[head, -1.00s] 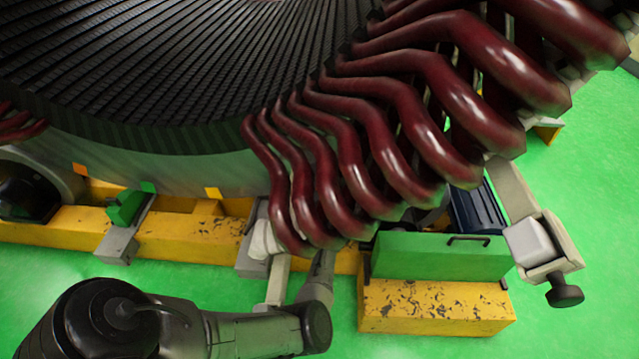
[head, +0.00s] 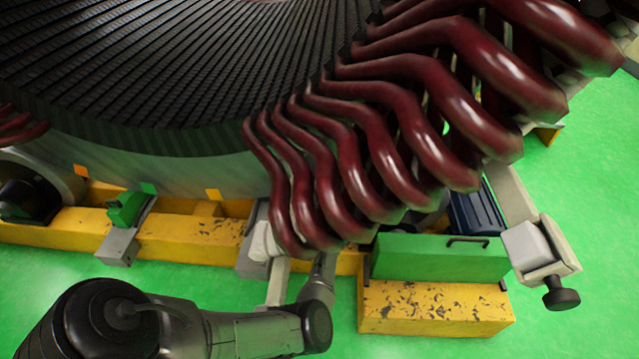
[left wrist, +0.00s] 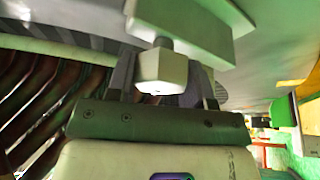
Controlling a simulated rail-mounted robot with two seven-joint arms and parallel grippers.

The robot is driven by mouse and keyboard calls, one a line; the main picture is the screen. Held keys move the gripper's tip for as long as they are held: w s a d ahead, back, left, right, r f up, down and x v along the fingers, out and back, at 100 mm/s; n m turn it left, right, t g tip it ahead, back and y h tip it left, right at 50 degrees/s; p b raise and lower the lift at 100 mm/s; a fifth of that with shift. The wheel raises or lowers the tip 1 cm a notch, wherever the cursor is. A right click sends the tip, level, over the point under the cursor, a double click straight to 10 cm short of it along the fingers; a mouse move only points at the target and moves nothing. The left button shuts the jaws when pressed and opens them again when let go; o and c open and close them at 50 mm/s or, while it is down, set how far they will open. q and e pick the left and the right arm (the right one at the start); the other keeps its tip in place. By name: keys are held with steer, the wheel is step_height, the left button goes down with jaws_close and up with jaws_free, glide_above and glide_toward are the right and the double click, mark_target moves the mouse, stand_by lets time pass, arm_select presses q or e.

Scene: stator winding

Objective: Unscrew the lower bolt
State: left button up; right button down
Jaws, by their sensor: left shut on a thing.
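In the left wrist view a pale bolt with a blocky faceted head (left wrist: 162,72) hangs on a short shank from a light bracket (left wrist: 195,22). My left gripper (left wrist: 162,95) is just below this bolt, its dark body across the lower part of the view. It is shut on what I take to be the lower bolt, but its fingertips and the grip are mostly hidden behind its body and the bolt head. In the head view my left arm comes in from the left and reaches up under the red coils, which hide the gripper. My right gripper is not in view.
The large stator (head: 150,70) fills the upper left, with several dark red coil ends (head: 345,165) overhanging the work area. A yellow base beam (head: 190,235), a green block (head: 435,258) and a clamp with black knob (head: 561,292) stand nearby. Green floor (head: 590,180) is clear at right.

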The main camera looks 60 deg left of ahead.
arm_select(q)
steer(key=n+g+p, duration=0.1)
steer(key=n, duration=0.2)
steer(key=n+g+h+p, duration=0.1)
steer(key=n, duration=0.2)
stand_by(0.4)
stand_by(0.3)
steer(key=o, duration=0.9)
steer(key=shift+f, duration=0.1)
steer(key=shift+r+p+v, duration=0.15)
steer(key=shift+p+v, duration=1.3)
steer(key=shift+v, duration=2)
steer(key=shift+r+p+v, duration=0.1)
steer(key=shift+p+v, duration=1.3)
steer(key=shift+v, duration=2.05)
